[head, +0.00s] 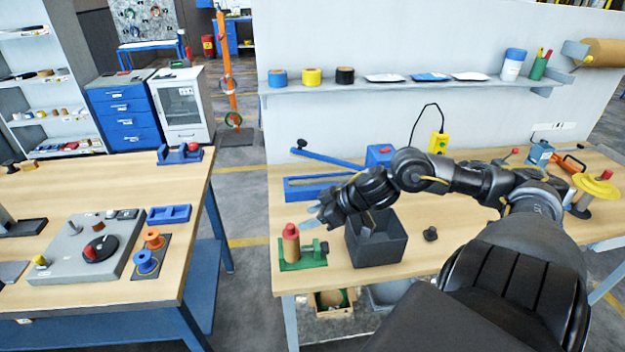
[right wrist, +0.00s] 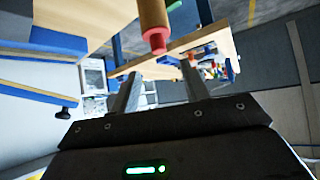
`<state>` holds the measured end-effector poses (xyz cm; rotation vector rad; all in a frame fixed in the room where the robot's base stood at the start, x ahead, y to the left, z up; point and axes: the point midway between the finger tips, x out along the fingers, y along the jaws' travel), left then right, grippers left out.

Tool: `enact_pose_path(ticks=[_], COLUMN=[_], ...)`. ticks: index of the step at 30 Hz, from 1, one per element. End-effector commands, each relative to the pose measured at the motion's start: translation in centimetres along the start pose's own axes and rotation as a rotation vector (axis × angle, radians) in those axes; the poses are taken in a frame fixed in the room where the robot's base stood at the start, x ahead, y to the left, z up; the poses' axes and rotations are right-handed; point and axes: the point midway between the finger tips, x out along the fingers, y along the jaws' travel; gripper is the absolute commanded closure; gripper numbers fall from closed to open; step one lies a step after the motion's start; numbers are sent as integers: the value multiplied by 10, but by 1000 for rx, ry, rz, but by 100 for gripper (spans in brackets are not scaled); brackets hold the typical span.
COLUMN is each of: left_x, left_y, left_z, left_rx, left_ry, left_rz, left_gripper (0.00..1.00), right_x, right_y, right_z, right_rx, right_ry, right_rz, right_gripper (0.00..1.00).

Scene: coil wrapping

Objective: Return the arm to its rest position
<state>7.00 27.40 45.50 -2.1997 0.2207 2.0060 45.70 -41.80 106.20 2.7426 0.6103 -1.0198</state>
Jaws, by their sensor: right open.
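My right arm reaches in from the right over the right workbench (head: 335,276). My right gripper (head: 313,216) is above the bench, just up and right of a tan cylinder with a red top (head: 291,246) held in a green fixture (head: 302,258). In the right wrist view my right gripper (right wrist: 158,82) has its two fingers apart with nothing between them. The tan cylinder with the red end (right wrist: 153,20) shows beyond the fingertips there, apart from them. My left gripper is not in view.
A dark open box (head: 377,251) stands under my right forearm. A blue lever tool (head: 318,188) lies behind the gripper. A yellow device (head: 438,143) and a yellow-topped spool (head: 596,186) stand farther right. The left bench (head: 60,188) stands across a floor gap.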

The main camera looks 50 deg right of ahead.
Motion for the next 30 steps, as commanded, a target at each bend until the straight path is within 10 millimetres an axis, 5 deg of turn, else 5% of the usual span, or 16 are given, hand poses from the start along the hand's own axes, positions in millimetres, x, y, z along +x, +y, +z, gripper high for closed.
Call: enact_pose_path(ticks=[17, 23, 30], left_x=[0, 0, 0], left_y=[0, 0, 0], left_z=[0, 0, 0], left_rx=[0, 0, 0], left_ry=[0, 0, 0], left_rz=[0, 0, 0], left_gripper=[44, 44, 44], right_x=[6, 36, 56], right_y=[-4, -33, -98], right_z=[6, 45, 126], right_rx=[-2, -7, 65], right_ry=[15, 81, -69], right_rz=[10, 124, 330], right_gripper=[54, 54, 54])
